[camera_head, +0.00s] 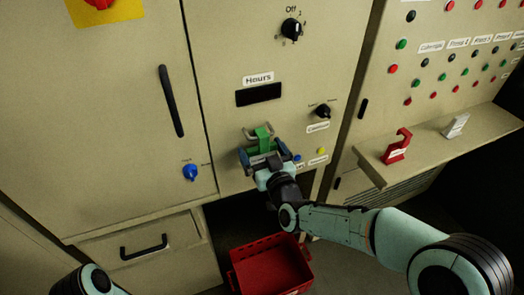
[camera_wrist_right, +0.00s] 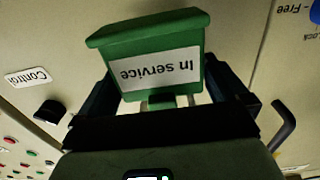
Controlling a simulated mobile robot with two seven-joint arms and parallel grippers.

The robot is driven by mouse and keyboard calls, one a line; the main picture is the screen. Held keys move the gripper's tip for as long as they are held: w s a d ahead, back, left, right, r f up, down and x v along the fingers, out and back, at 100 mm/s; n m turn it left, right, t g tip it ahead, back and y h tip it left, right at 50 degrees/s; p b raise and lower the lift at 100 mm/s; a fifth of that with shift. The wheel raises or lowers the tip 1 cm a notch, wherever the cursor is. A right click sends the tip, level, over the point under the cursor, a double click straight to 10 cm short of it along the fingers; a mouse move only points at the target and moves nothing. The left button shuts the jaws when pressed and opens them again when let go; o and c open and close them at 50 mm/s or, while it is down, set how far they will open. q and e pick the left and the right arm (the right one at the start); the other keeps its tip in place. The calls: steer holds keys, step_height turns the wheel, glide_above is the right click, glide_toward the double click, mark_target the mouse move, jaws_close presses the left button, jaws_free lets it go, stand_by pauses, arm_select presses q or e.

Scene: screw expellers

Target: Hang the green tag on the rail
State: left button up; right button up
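The green tag (camera_head: 264,142) is at the cabinet front, below the Hours display. My right gripper (camera_head: 265,157) is around it, with one finger on each side. In the right wrist view the tag (camera_wrist_right: 160,60) shows its "In service" label upside down, and the fingers (camera_wrist_right: 162,95) lie against its side edges. The grey rail (camera_head: 250,132) is a small bracket on the panel directly behind the tag. The tag overlaps it in the head view; whether its hook is over the rail is hidden. Part of my left arm shows at the bottom left; its gripper is out of view.
A red tag (camera_head: 397,147) and a white tag (camera_head: 456,125) stand on the ledge (camera_head: 425,150) at the right. A red crate (camera_head: 270,265) is on the floor below. A black knob (camera_head: 323,111) and a blue knob (camera_head: 190,172) stick out near the gripper.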

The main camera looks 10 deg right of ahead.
arm_select(q)
steer(key=shift+w+f+b, duration=0.2)
steer(key=shift+f+b, duration=0.35)
steer(key=shift+b, duration=0.2)
arm_select(e)
steer(key=s+d, duration=0.2)
steer(key=s, duration=1.1)
steer(key=shift+d, duration=0.3)
steer(key=shift+f, duration=0.1)
